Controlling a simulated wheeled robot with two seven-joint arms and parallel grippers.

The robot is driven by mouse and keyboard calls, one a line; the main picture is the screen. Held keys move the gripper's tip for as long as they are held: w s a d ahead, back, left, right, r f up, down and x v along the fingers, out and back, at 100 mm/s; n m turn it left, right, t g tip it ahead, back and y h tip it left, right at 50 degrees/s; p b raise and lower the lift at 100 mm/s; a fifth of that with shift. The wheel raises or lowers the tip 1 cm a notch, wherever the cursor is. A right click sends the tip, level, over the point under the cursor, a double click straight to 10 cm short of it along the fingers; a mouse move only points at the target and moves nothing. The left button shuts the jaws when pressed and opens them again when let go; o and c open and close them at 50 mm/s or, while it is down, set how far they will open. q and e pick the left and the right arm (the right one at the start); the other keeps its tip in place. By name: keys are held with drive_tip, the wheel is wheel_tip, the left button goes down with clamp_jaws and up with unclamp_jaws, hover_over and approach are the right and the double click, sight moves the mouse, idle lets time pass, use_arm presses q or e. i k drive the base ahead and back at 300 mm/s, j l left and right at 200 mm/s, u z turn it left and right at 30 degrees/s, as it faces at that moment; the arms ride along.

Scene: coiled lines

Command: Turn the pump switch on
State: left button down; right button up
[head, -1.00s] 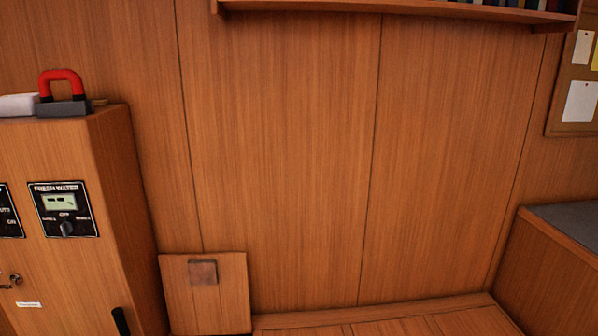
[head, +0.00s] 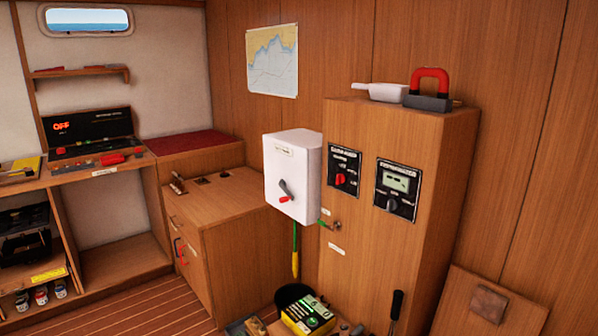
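A tall wooden cabinet (head: 400,240) stands right of centre. Its front carries a small black panel with a red knob (head: 340,179), and right of that a black panel with a grey-green display (head: 396,182) and a dark knob (head: 391,206). A white box (head: 291,172) with a red-tipped lever (head: 285,191) is beside the cabinet on its left. The labels are too small to read surely, so I cannot tell which control is the pump switch. Neither of my grippers is in view.
A black device reading OFF (head: 75,131) sits on the left bench. A red-handled tool (head: 429,88) and a white scoop-like item (head: 384,92) lie on top. Striped floor (head: 150,305) is clear at lower left.

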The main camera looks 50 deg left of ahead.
sight(340, 178)
drive_tip(key=u, duration=1.4)
